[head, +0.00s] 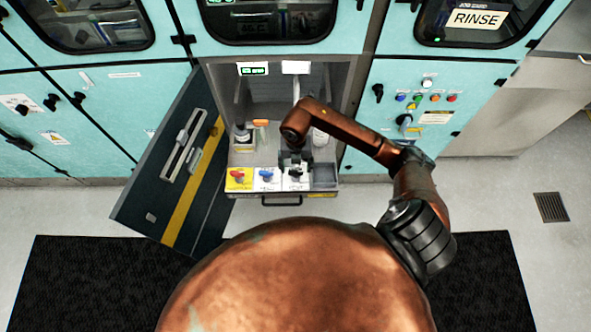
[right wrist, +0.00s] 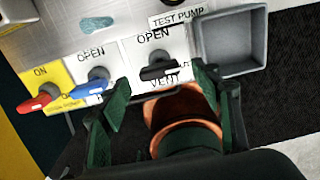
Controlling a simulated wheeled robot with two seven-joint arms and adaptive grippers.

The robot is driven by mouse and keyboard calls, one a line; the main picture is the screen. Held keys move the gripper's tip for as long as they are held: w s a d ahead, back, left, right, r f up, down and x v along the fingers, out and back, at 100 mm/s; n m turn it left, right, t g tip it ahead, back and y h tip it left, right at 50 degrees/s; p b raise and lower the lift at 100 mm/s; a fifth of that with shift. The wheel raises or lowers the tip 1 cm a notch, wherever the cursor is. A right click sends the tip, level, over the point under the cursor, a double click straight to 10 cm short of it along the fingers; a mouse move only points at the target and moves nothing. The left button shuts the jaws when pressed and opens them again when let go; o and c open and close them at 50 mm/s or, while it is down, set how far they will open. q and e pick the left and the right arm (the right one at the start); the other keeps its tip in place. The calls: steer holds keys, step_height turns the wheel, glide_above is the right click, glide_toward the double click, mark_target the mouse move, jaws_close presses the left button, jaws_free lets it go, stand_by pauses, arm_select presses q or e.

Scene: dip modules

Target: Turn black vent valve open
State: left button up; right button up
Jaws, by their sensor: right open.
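The black vent valve (right wrist: 158,71) is in the right wrist view, on a white plate with "OPEN" above it and a partly hidden "VENT" label below. Its handle lies roughly sideways, with a white mark on it. In the head view the valve (head: 295,175) shows small, just below my right gripper (head: 294,160). In the right wrist view my right gripper (right wrist: 162,82) is open, with one green-black finger on each side of the handle. I cannot tell whether either finger touches it. My left gripper is not in view.
Left of the valve are a blue valve (right wrist: 90,88) and a red valve (right wrist: 38,98) on a yellow plate. An empty grey tray (right wrist: 231,42) is at the right. The open cabinet door (head: 172,160) stands left of the bay; bottles (head: 243,137) stand inside.

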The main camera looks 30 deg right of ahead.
mark_target(296, 175)
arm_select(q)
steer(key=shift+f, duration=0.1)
arm_select(e)
steer(key=shift+f, duration=1.35)
steer(key=shift+c, duration=0.4)
steer(key=c, duration=1.1)
